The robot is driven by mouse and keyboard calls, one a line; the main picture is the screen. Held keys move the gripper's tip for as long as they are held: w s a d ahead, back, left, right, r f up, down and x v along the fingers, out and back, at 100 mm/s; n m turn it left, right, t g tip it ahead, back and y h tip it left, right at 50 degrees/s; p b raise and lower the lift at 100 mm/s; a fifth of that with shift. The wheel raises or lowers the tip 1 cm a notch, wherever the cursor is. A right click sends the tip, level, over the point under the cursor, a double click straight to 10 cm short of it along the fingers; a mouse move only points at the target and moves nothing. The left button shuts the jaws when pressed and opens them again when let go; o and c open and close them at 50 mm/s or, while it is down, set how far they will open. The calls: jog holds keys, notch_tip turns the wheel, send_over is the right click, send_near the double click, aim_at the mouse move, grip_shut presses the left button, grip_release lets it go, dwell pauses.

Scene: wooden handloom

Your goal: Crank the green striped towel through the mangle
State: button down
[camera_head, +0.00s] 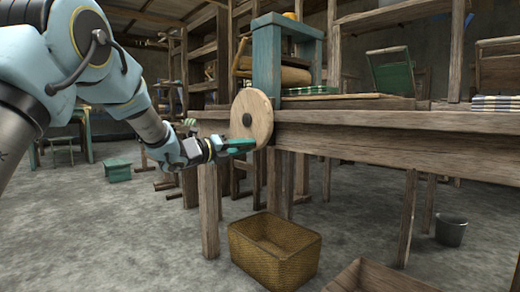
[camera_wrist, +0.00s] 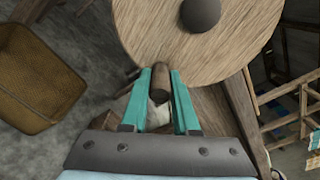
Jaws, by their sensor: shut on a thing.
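The mangle (camera_head: 267,60) has a blue-green frame and a wooden roller (camera_head: 296,76), and stands on the wooden bench. The green striped towel (camera_head: 312,90) lies low at the mangle, beneath the roller; how far it reaches between the rollers is hidden. The round wooden crank wheel (camera_head: 252,112) is at the bench's left end; it also fills the top of the wrist view (camera_wrist: 160,40). My gripper (camera_head: 240,146) is at the wheel's lower edge. In the wrist view its green fingers are shut on the wooden crank handle (camera_wrist: 160,88), one on each side.
A board (camera_head: 350,103) lies on the bench (camera_head: 400,128) right of the mangle. A striped folded cloth (camera_head: 495,104) is at the far right. A wicker basket (camera_head: 275,250) and a wooden crate (camera_head: 375,278) stand on the floor below, with a bucket (camera_head: 451,231) farther right.

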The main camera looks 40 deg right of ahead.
jog(key=shift+w+f, duration=0.2)
jog(key=shift+w, duration=0.4)
jog(key=shift+w+f, duration=0.2)
jog(key=shift+w, duration=1.35)
jog(key=c, duration=0.7)
grip_release()
jog(key=shift+r, duration=0.1)
jog(key=shift+w+a+p, duration=0.2)
jog(key=shift+a+p, duration=1.35)
jog(key=shift+a, duration=3.8)
